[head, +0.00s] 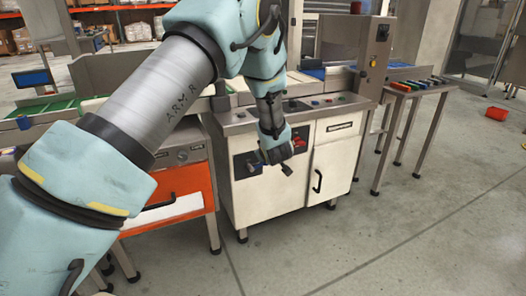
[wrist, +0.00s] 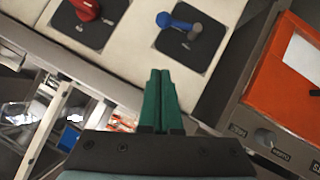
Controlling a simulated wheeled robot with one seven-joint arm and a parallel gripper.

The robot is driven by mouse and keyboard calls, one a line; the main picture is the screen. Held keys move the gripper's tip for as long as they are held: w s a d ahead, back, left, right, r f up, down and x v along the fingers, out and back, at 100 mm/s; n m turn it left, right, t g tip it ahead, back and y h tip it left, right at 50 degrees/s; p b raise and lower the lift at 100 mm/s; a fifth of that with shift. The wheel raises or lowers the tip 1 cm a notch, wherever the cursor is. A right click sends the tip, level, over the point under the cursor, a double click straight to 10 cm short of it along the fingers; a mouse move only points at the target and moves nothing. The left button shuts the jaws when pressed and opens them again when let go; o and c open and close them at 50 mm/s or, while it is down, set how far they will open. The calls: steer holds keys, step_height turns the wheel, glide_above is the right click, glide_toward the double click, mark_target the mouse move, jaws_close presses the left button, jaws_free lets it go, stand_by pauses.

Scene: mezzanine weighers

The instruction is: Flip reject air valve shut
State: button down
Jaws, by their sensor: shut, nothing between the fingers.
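My gripper (head: 287,169) is in front of the white cabinet (head: 329,160); in the wrist view its green fingers (wrist: 160,73) are together and empty. Just beyond the fingertips is a valve with a blue lever (wrist: 177,22) and a grey round end, on a black plate (wrist: 172,45). The lever lies roughly sideways in the wrist view, apart from the fingers. A second valve, with a red handle (wrist: 87,9), sits on another black plate to the left. The labels are too small to read, so I cannot tell which valve is the reject air valve.
An orange cabinet (head: 170,187) stands left of the white one and shows at the right of the wrist view (wrist: 287,80). The white cabinet's door has a black handle (head: 318,181). A side table (head: 427,90) stands to the right. The floor in front (head: 330,240) is clear.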

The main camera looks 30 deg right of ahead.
steer(key=v, duration=0.3)
steer(key=shift+s+a+r, duration=0.1)
steer(key=shift+s, duration=0.1)
stand_by(0.3)
steer(key=w+a+r+m+g+y, duration=0.1)
steer(key=w+a+r+g, duration=0.15)
steer(key=a, duration=0.75)
steer(key=w+a+r+g, duration=0.2)
steer(key=a+r, duration=0.1)
steer(key=a, duration=0.8)
steer(key=s+a+r+g+y, duration=0.1)
steer(key=s+a+g, duration=0.1)
steer(key=s+a, duration=0.5)
steer(key=s+a+r+m+g+y, duration=0.1)
steer(key=s+a+r, duration=0.15)
steer(key=a, duration=0.75)
steer(key=s+a+g+y, duration=0.1)
steer(key=s+a+g, duration=0.1)
steer(key=s+a, duration=0.55)
step_height(320, 180, up, 20)
steer(key=a+p, duration=0.2)
steer(key=p, duration=1.7)
steer(key=shift+w+a+f, duration=0.2)
steer(key=shift+w+a, duration=0.05)
steer(key=shift+w, duration=0.2)
